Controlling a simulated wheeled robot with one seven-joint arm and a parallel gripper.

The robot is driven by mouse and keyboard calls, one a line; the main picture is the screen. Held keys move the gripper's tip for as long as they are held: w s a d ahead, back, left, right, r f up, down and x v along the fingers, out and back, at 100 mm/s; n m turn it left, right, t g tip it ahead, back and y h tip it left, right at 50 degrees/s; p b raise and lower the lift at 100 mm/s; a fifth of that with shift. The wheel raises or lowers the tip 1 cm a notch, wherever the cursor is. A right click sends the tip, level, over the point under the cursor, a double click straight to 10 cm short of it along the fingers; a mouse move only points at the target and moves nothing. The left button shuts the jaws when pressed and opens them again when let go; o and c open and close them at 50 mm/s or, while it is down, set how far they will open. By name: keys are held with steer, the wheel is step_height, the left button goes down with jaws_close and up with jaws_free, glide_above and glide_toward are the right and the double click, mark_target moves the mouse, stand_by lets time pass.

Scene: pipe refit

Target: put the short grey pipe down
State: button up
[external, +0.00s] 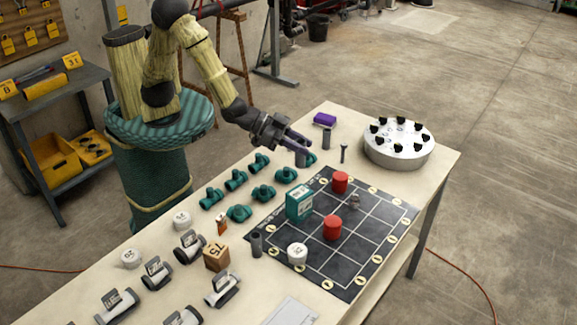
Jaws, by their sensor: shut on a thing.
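My gripper (301,146) is at the back part of the table, left of the middle of its far end. It is shut on a short grey pipe (301,159), which hangs upright below the fingertips. The pipe's lower end is close to the tabletop; I cannot tell whether it touches. Another grey pipe (326,139) stands upright to the right, and one more (257,244) stands at the left edge of the dark grid mat (384,238).
Several green fittings (236,179) lie left of the gripper. A purple block (325,119), a bolt-like piece (344,153) and a round white stand (398,151) are to the right. Red cylinders (332,228), a green box (299,203) and a white cap (297,253) stand on the mat.

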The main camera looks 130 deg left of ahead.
mark_target(300, 161)
steer(key=shift+f, duration=2.9)
steer(key=shift+f+p, duration=0.4)
steer(key=shift+f, duration=1.7)
steer(key=shift+f, duration=0.1)
steer(key=shift+f, duration=0.1)
steer(key=o, duration=1)
steer(key=shift+c, duration=0.2)
